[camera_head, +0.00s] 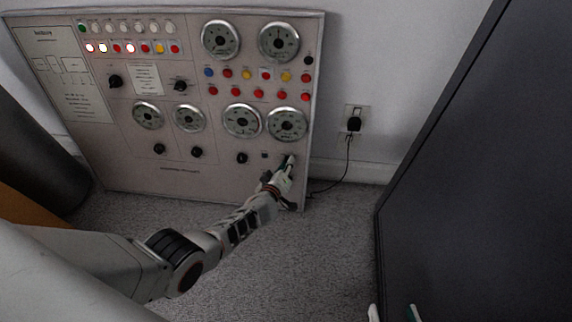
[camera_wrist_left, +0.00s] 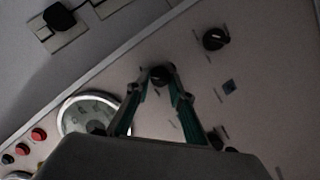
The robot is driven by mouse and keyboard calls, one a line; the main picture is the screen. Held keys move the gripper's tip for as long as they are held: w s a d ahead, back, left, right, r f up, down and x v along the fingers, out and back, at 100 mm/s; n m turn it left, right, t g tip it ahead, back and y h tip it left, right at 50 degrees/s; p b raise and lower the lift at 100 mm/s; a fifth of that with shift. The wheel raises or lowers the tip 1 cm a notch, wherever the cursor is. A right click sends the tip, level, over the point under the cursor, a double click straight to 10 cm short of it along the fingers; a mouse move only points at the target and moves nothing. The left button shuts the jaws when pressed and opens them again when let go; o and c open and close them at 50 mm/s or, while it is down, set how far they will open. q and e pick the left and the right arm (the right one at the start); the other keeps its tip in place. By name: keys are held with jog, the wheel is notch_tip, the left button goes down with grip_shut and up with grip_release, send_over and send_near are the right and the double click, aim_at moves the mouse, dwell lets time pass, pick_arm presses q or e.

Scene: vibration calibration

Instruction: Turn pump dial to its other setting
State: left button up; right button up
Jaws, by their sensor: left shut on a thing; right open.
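The pale grey control panel (camera_head: 225,183) leans against the wall at the back. My left gripper (camera_head: 288,163) reaches its lower right corner, just below a round gauge (camera_head: 287,124). In the left wrist view my left gripper (camera_wrist_left: 158,82) has its fingertips shut on a small black dial (camera_wrist_left: 158,75), which the head view hides behind the hand. Another black dial (camera_wrist_left: 214,39) and a small square button (camera_wrist_left: 229,86) sit nearby, apart from the fingers. The labels are too blurred to tell which dial is the pump dial. My right gripper (camera_head: 393,313) shows only its open fingertips at the bottom edge.
A wall socket with a plug (camera_head: 353,124) and hanging black cable is right of the panel. A large dark panel (camera_head: 480,190) blocks the right side. Gauges, lit lamps (camera_head: 130,48) and further knobs (camera_head: 196,152) cover the panel. Carpet (camera_head: 320,250) lies clear between.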

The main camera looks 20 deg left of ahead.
pick_arm(q)
jog(key=o, duration=1)
jog(key=shift+o, duration=0.5)
jog(key=shift+s, duration=0.1)
